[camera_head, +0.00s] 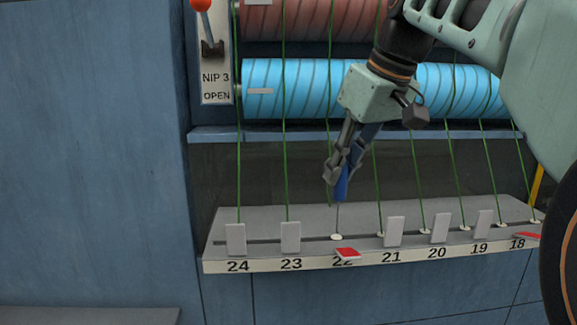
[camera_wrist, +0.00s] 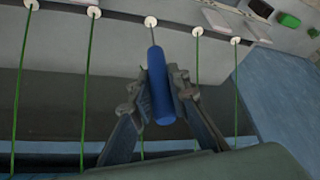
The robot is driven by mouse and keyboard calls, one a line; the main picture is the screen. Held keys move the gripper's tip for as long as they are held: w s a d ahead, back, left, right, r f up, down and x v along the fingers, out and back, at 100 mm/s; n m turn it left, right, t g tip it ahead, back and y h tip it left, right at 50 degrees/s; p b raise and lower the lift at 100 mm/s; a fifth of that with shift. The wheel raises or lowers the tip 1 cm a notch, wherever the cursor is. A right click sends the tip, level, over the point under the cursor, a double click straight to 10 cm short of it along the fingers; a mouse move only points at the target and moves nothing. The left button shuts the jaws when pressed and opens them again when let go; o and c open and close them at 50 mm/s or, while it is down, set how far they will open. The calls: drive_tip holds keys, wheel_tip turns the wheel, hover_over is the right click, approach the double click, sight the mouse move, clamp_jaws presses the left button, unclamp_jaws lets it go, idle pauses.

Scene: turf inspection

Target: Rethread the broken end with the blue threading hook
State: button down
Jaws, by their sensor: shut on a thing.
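My gripper (camera_head: 338,172) is shut on the blue threading hook (camera_head: 341,190), held nearly upright above position 22. In the wrist view the hook's blue handle (camera_wrist: 161,95) lies between both fingers. Its thin metal shaft points at the white eyelet (camera_head: 337,237) of position 22, also seen in the wrist view (camera_wrist: 150,21). The tip appears to be at or in the eyelet; I cannot tell how deep. A green yarn (camera_head: 331,110) runs down over the rollers behind my gripper; its lower end is hard to make out. A red tab (camera_head: 347,253) lies tilted at 22.
Taut green yarns (camera_head: 287,170) run to the neighbouring eyelets on the grey numbered ledge (camera_head: 265,215). Pale upright tabs (camera_head: 290,237) stand along it. A blue roller (camera_head: 290,88) is behind. A lever (camera_head: 207,30) marked NIP 3 OPEN is at upper left. Another red tab (camera_head: 527,235) is at 18.

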drive_tip(key=shift+f+b, duration=1.1)
drive_tip(key=shift+f, duration=0.5)
idle(0.6)
drive_tip(key=shift+r+p, duration=3.5)
drive_tip(key=shift+r, duration=0.3)
drive_tip(key=shift+s+f, duration=0.1)
drive_tip(key=shift+s, duration=0.05)
